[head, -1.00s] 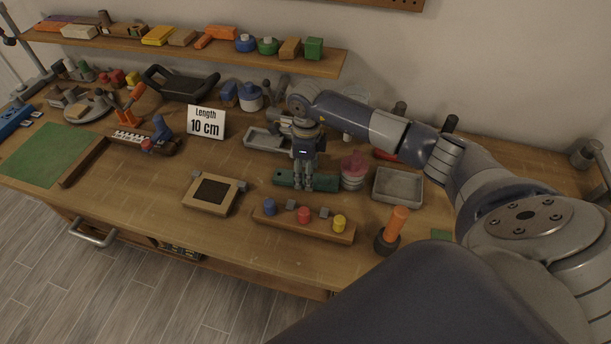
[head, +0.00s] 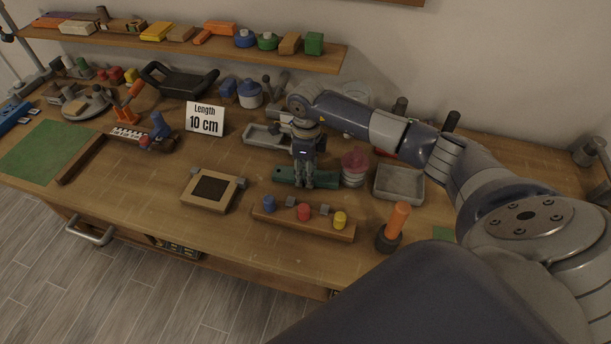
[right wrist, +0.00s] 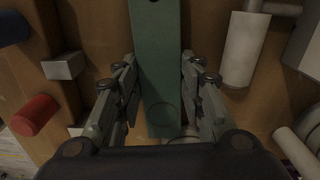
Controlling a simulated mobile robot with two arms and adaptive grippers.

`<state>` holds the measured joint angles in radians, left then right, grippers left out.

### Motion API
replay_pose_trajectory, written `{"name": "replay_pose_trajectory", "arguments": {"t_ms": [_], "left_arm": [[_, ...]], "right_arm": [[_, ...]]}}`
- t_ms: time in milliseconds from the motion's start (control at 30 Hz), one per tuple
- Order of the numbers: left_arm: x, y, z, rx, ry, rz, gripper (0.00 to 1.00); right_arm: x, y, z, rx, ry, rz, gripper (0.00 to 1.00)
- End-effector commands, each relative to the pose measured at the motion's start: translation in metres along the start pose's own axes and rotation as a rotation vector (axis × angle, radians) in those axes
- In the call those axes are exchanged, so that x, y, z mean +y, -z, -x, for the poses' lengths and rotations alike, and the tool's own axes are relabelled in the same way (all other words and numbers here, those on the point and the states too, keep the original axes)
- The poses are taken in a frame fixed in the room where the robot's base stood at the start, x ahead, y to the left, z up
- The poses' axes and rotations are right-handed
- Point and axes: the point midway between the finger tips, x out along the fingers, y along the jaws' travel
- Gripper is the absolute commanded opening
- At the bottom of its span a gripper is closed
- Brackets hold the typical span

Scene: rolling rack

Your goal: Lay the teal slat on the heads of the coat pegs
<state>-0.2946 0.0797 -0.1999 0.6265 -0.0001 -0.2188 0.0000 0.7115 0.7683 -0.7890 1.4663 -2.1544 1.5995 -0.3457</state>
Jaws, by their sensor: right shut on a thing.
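The teal slat (head: 284,175) lies lengthwise left to right behind the peg rail. Whether it touches the bench or is just above it, I cannot tell. My right gripper (head: 304,182) points down over the slat's middle and is shut on it. In the right wrist view, the slat (right wrist: 157,70) runs between the two fingers (right wrist: 161,100). The coat peg rail (head: 285,223) is a wooden strip in front of the slat. It carries blue (head: 269,204), red (head: 304,212) and yellow (head: 340,220) heads, with small grey blocks along it. My left gripper is not in view.
A pink-topped stack (head: 354,168) and a grey tray (head: 399,184) stand right of the slat. An orange-handled tool (head: 397,220) stands right of the rail. A framed dark block (head: 211,190) sits to the left. A shallow grey tray (head: 262,137) lies behind.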

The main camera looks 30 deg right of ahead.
Motion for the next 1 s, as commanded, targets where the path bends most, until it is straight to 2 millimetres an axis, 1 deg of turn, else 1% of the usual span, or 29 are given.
{"name": "replay_pose_trajectory", "arguments": {"t_ms": [167,267,733,800,833,867,1000], "left_arm": [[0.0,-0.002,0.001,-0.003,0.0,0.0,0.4],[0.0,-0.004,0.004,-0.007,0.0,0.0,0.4],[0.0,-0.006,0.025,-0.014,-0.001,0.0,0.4],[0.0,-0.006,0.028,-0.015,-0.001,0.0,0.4],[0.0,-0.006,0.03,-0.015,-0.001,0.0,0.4],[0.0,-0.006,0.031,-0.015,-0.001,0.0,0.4],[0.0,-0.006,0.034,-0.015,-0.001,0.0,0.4]], "right_arm": [[0.0,0.0,0.001,0.001,0.0,0.0,0.11],[0.0,0.0,0.006,0.0,0.0,0.0,0.11],[0.0,0.0,0.044,0.0,0.001,0.001,0.11],[-0.001,0.0,0.05,-0.001,0.002,0.001,0.02],[-0.001,0.0,0.053,-0.001,0.002,0.0,0.03],[-0.001,0.0,0.056,-0.001,0.003,0.0,0.0],[-0.001,0.0,0.062,-0.001,0.003,-0.001,0.0]]}}
